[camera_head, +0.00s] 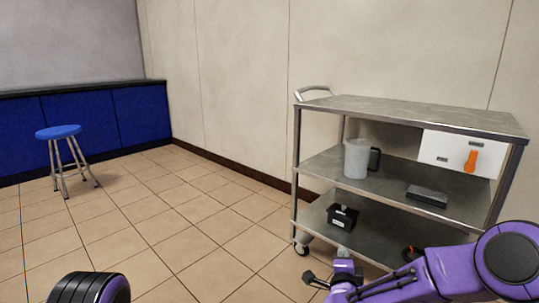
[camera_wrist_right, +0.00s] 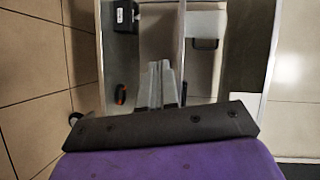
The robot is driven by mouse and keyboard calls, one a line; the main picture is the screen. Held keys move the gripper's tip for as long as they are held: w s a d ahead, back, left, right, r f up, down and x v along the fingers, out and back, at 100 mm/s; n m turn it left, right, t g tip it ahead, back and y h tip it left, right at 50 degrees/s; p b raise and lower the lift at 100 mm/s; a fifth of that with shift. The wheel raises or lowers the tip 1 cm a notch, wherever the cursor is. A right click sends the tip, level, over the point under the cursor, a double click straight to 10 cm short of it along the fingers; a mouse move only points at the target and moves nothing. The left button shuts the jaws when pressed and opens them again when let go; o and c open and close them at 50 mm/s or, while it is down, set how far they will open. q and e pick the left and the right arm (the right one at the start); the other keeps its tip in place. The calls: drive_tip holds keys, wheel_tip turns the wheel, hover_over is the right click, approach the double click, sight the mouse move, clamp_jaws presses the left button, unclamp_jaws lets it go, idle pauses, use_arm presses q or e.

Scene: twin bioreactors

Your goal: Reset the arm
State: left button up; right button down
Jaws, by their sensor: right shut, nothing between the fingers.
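My right arm reaches in from the lower right of the head view, purple and black. Its gripper (camera_head: 344,253) is in front of the cart's lower shelf. In the wrist view the two grey fingers (camera_wrist_right: 160,85) are shut together with nothing between them. Of my left arm only a rounded black and purple part shows at the bottom left of the head view; its gripper is out of view.
A steel cart (camera_head: 420,108) stands at right. It holds a grey jug (camera_head: 357,160), dark block (camera_head: 427,195), black box (camera_head: 342,216) and white box with an orange handle (camera_head: 471,160). A blue stool (camera_head: 58,132) stands left by blue cabinets (camera_head: 140,115). Tiled floor between is clear.

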drive_tip(key=s+d+f+n+g+y+b, duration=0.25)
drive_tip(key=s+f+n+g, duration=0.6)
drive_tip(key=s+f, duration=1.4)
use_arm(q)
wheel_tip(320, 180, down, 5)
drive_tip(key=b, duration=0.3)
use_arm(e)
drive_tip(key=s+d+f+n+g, duration=0.2)
drive_tip(key=s+f, duration=0.1)
drive_tip(key=s, duration=0.4)
drive_tip(key=s+d+f+n+g+h, duration=0.15)
drive_tip(key=s+f, duration=0.25)
drive_tip(key=s, duration=0.4)
drive_tip(key=s+d+f+n+g, duration=0.1)
drive_tip(key=s+d+f, duration=0.2)
drive_tip(key=s, duration=0.4)
use_arm(q)
wheel_tip(320, 180, up, 38)
drive_tip(key=w+p, duration=0.1)
drive_tip(key=p, duration=3.8)
drive_tip(key=shift+w+a+n+t+y, duration=0.15)
drive_tip(key=shift+a+n+t+y, duration=0.15)
drive_tip(key=shift+t, duration=0.1)
use_arm(e)
wheel_tip(320, 180, up, 38)
drive_tip(key=w, duration=0.1)
drive_tip(key=shift+w+d, duration=0.15)
drive_tip(key=shift+d, duration=0.15)
